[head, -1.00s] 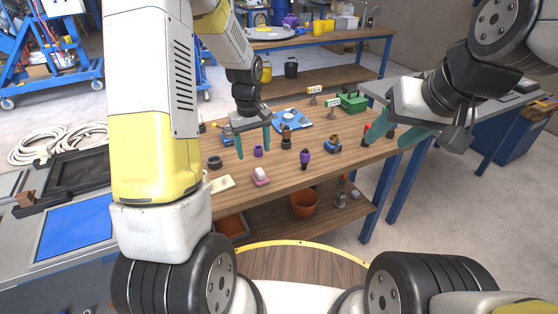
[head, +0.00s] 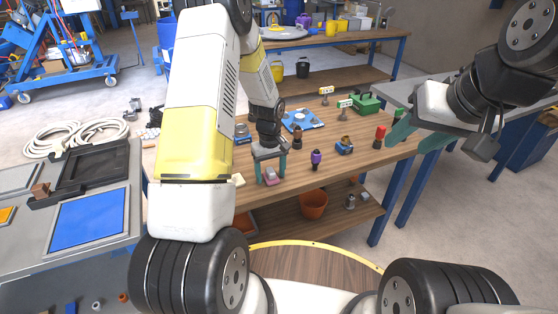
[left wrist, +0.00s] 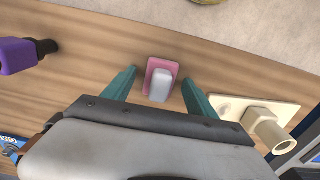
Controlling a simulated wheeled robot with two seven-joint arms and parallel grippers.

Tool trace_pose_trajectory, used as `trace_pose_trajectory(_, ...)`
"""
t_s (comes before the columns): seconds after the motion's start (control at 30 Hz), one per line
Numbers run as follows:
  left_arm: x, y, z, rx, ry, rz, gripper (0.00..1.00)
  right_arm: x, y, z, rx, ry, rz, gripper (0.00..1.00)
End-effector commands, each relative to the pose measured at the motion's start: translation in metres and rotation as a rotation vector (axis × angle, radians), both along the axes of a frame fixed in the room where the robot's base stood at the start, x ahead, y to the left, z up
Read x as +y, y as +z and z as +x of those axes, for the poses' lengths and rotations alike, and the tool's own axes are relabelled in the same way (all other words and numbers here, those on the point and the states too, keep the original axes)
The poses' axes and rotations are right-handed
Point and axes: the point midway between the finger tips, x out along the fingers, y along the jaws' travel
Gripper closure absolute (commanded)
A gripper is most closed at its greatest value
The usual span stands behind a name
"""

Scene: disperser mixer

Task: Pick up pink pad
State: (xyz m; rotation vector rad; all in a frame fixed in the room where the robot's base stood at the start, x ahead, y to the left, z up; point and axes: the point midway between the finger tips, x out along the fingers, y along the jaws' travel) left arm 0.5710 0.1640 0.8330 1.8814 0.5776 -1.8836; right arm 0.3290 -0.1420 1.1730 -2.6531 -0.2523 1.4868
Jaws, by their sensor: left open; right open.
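The pink pad (left wrist: 151,66) lies on the wooden table near its front edge, with a pale block (left wrist: 160,85) on it. In the head view the pink pad (head: 271,182) shows at the left fingertips. My left gripper (head: 271,176) is open, pointing down over the pad. In the left wrist view its teal fingers (left wrist: 157,90) stand on either side of the pad, with gaps on both sides. My right gripper (head: 415,137) is open and empty, at the right end of the table.
A cream plate with a fitting (left wrist: 262,120) lies just right of the left gripper in the wrist view. A purple-topped item (head: 316,160) stands to the right in the head view. A blue tray (head: 303,120) and a green case (head: 367,103) lie further back.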

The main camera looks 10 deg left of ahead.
Motion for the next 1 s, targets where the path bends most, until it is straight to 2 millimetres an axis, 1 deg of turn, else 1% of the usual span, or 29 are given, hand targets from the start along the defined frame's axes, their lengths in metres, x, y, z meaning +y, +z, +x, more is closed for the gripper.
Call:
trace_pose_trajectory(0.13,0.000,0.000,0.000,-0.001,0.000,0.000,0.34,0.000,0.000,0.000,0.000,0.000,0.000,0.52)
trace_pose_trajectory(0.27,0.000,0.001,0.000,-0.001,-0.001,0.000,0.59,0.000,0.000,0.000,0.000,0.000,0.000,0.52)
trace_pose_trajectory(0.3,0.000,0.001,0.000,-0.001,-0.001,0.000,0.67,0.000,0.000,0.000,0.000,0.000,0.000,0.52)
trace_pose_trajectory(0.37,0.000,0.001,0.000,-0.001,-0.001,0.000,0.79,0.000,0.000,0.000,0.000,0.000,0.000,0.52)
trace_pose_trajectory(0.4,0.000,0.001,0.000,-0.001,-0.001,0.000,0.87,0.000,0.000,0.000,0.000,0.000,0.000,0.52)
trace_pose_trajectory(0.47,0.000,0.001,0.000,-0.001,-0.001,0.000,0.98,0.000,0.000,0.000,0.000,0.000,0.000,0.52)
trace_pose_trajectory(0.5,0.000,0.001,0.000,-0.001,-0.001,0.000,1.00,0.000,0.000,0.000,0.000,0.000,0.000,0.52)
trace_pose_trajectory(0.77,0.000,0.003,0.001,-0.002,-0.001,0.000,1.00,0.000,0.000,0.000,0.000,0.000,0.000,0.52)
trace_pose_trajectory(0.87,0.000,0.008,0.001,-0.004,-0.002,0.000,1.00,0.000,0.000,0.000,0.000,0.000,0.000,0.52)
trace_pose_trajectory(1.0,0.000,0.022,0.001,-0.005,-0.001,0.000,1.00,0.000,0.000,0.000,0.000,0.000,0.000,0.52)
